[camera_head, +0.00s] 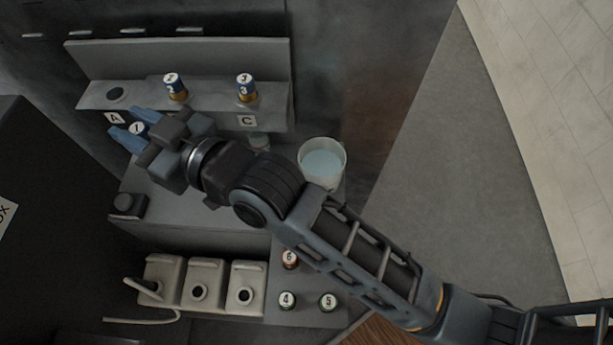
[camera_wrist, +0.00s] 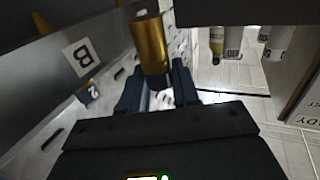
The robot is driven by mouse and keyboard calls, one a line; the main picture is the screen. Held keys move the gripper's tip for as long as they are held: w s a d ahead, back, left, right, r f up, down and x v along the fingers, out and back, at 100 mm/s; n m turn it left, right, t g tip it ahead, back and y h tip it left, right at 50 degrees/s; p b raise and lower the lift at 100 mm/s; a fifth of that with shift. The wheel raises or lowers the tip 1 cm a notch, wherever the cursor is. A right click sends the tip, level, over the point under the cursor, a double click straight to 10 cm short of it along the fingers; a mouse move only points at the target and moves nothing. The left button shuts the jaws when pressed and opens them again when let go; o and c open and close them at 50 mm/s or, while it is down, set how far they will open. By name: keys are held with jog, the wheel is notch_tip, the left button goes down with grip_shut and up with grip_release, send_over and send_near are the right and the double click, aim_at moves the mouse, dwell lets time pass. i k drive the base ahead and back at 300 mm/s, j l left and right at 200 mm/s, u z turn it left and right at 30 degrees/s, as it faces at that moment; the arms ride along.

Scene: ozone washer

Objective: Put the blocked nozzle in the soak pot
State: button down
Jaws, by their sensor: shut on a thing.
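My gripper (camera_head: 130,126) is shut on the nozzle marked 1 (camera_head: 137,128), just in front of the rack's A label. In the wrist view a brass nozzle body (camera_wrist: 151,50) stands up between the two dark fingers (camera_wrist: 156,90). The soak pot (camera_head: 335,177) is a pale round cup with light blue liquid, to the right of my gripper. Nozzles marked 2 (camera_head: 176,85) and 3 (camera_head: 246,87) stand upright in the rack (camera_head: 211,92). The round hole (camera_head: 115,94) above label A is empty. I cannot tell by looks which nozzle is blocked.
Nozzles marked 4 (camera_head: 287,300), 5 (camera_head: 328,301) and 6 (camera_head: 289,259) stand at lower right. Three pale blocks with round holes (camera_head: 205,285) sit at the front. A small dark knob (camera_head: 127,204) is at left. My arm crosses just below the pot.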

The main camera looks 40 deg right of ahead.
aim_at(323, 171)
jog(key=k+j+z, duration=0.15)
jog(key=j+z, duration=0.15)
jog(key=j, duration=0.15)
jog(key=k+j+z, duration=0.2)
jog(key=j+z, duration=0.15)
jog(key=k+j+z, duration=0.3)
jog(key=j+z, duration=0.2)
jog(key=i, duration=0.15)
jog(key=z, duration=0.05)
